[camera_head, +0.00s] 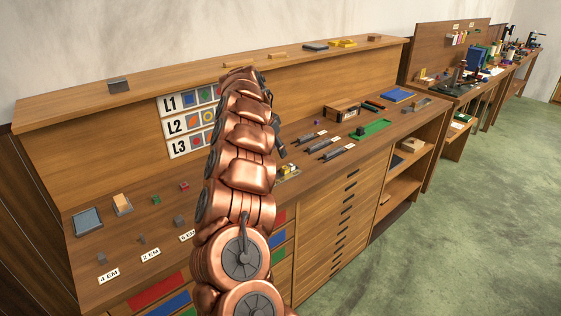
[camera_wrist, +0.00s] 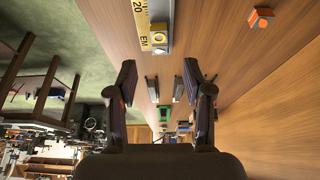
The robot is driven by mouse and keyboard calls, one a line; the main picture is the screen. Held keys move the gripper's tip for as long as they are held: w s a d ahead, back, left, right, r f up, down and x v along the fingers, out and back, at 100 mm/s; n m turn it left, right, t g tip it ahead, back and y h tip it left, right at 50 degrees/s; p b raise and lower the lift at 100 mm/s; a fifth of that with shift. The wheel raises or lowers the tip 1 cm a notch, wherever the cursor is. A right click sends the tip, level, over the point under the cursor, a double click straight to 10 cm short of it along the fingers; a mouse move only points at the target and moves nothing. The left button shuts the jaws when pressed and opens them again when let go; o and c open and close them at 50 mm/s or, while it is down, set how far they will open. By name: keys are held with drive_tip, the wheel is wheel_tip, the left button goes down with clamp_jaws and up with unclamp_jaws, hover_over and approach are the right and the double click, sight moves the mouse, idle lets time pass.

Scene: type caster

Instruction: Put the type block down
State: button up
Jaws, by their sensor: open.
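In the wrist view my gripper (camera_wrist: 160,80) is open, its two dark fingers spread wide with nothing held between them. An orange block (camera_wrist: 262,17) rests by itself on the wood to the right. I cannot tell for certain which is the type block. In the head view my copper arm hides most of my gripper; a small yellow and grey item (camera_head: 288,171) shows just right of the arm.
The wooden bench (camera_head: 310,172) carries dark bars (camera_head: 323,144), a green tray (camera_head: 372,131) and a small wooden box (camera_head: 342,111). Small blocks and EM labels (camera_head: 150,254) lie at the left. A sign with L1 to L3 (camera_head: 172,126) stands behind. Drawers run along the front.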

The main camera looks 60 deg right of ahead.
drive_tip(key=w+a+r+n+t+y, duration=0.1)
drive_tip(key=w+a+r+n, duration=0.25)
drive_tip(key=a, duration=0.55)
drive_tip(key=w+a+r+n+t+y, duration=0.1)
drive_tip(key=w+a+r+n, duration=0.25)
drive_tip(key=a, duration=0.65)
drive_tip(key=s+a+n+y, duration=0.15)
drive_tip(key=a+n, duration=0.35)
drive_tip(key=a, duration=1)
drive_tip(key=s+a+f+n, duration=0.1)
drive_tip(key=s+a+n, duration=0.5)
drive_tip(key=s+a, duration=0.75)
drive_tip(key=s+a+f+n+g, duration=0.1)
drive_tip(key=s+a+f, duration=0.2)
drive_tip(key=s, duration=0.6)
drive_tip(key=s+a+f+n+g, duration=0.1)
drive_tip(key=s+a+f+n, duration=0.1)
drive_tip(key=s, duration=0.8)
wheel_tip(320, 180, down, 3)
drive_tip(key=shift+a+r+g+y+b, duration=0.2)
drive_tip(key=shift+a+g+y+b, duration=0.2)
drive_tip(key=shift+a, duration=0.3)
